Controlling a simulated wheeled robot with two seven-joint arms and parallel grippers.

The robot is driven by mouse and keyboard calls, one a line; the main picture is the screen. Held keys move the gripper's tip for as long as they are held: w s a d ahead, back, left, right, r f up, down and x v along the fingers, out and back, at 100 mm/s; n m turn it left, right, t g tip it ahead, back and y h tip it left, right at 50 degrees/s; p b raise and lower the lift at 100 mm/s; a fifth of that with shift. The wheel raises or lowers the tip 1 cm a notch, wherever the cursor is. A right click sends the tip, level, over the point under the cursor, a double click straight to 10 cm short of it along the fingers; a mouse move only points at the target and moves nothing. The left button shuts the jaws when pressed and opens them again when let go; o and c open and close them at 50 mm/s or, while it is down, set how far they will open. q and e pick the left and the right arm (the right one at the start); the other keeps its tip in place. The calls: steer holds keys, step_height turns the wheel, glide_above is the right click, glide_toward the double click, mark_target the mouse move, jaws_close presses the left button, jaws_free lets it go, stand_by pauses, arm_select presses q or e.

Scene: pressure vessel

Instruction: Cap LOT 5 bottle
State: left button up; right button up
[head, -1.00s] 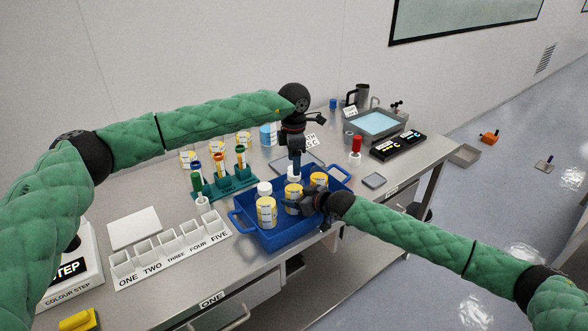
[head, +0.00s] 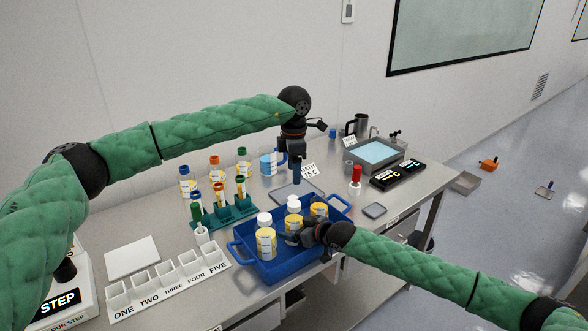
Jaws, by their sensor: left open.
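A blue tray (head: 283,270) holds three bottles with yellow labels. The left bottle (head: 266,243) and the middle bottle (head: 293,224) wear white caps; the middle one's cap (head: 294,201) is below my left gripper. The right bottle (head: 319,208) stands behind my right gripper, its top not clear. The lot numbers are too small to read. My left gripper (head: 297,179) is open and empty, pointing down just above the middle cap. My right gripper (head: 302,236) reaches in low over the tray's right side, shut on the middle bottle's side; its fingertips are partly hidden.
A green rack (head: 228,212) with coloured-cap tubes stands left of the tray, before several capped bottles. A numbered white block (head: 168,277) is at front left. Behind are a water bath (head: 374,152), a red-topped item (head: 355,179) and a black display (head: 398,174).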

steer(key=shift+s, duration=0.1)
steer(key=shift+s+d, duration=0.1)
steer(key=shift+d, duration=0.2)
arm_select(q)
step_height(320, 180, down, 3)
steer(key=b, duration=0.2)
steer(key=shift+r+b, duration=0.1)
steer(key=shift+b, duration=0.3)
arm_select(e)
steer(key=v, duration=0.5)
steer(key=shift+s+d, duration=0.2)
arm_select(q)
steer(key=shift+f, duration=0.2)
arm_select(e)
steer(key=shift+s+d+r, duration=0.45)
steer(key=shift+s+r, duration=0.05)
